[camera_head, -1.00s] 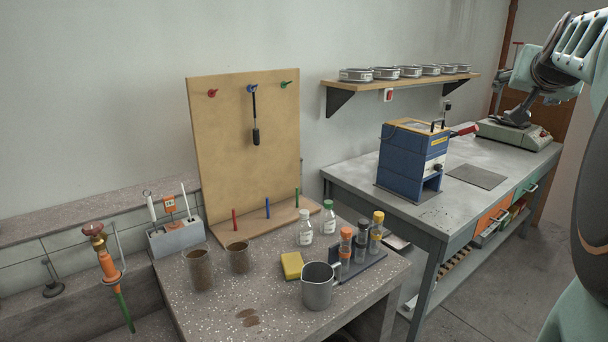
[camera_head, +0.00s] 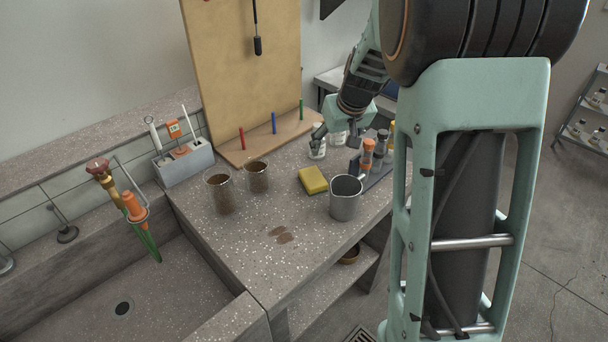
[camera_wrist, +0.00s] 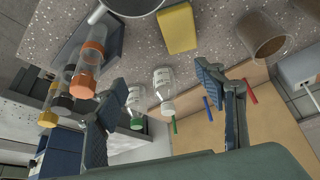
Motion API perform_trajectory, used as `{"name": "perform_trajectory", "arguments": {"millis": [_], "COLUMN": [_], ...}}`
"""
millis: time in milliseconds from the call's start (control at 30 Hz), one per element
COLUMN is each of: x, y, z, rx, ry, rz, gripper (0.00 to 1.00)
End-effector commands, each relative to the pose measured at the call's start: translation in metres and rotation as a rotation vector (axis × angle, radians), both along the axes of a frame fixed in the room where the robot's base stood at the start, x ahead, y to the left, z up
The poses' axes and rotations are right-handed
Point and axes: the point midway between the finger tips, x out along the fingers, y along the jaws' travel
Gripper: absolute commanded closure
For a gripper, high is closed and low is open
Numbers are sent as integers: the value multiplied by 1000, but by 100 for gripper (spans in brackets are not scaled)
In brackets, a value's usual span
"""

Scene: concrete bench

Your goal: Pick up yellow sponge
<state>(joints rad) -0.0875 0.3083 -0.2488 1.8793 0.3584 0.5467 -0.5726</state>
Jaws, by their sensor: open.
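The yellow sponge (camera_head: 313,180) lies flat on the speckled concrete bench (camera_head: 240,245), between a brown-filled beaker and a metal mug. It also shows in the wrist view (camera_wrist: 178,29) at the top centre, beyond my fingers. My gripper (camera_head: 337,141) is above the back right of the bench, behind the sponge and close to the bottles. In the wrist view my gripper (camera_wrist: 165,95) has its two fingers wide apart with nothing held. White-labelled bottles (camera_wrist: 163,92) appear between the fingers.
The metal mug (camera_head: 345,198) stands just right of the sponge. A rack of capped tubes (camera_head: 368,158) is behind the mug. Two brown-filled beakers (camera_head: 220,193) stand left. A pegboard (camera_head: 243,75) rises at the back, with coloured pegs at its base. The front bench is mostly clear.

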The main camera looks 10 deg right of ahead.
Motion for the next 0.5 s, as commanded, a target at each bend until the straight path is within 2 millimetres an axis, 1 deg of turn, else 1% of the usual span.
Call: {"name": "perform_trajectory", "arguments": {"millis": [33,100,200,300,500], "x": [-6,-11,-16,-14,-1], "y": [9,18,25,28,31], "z": [-9,-18,-26,-38,-66], "rx": [4,8,11,12,12], "ry": [25,45,63,71,68], "rz": [22,47,65,72,70], "gripper": [36,36,36,36,36]}}
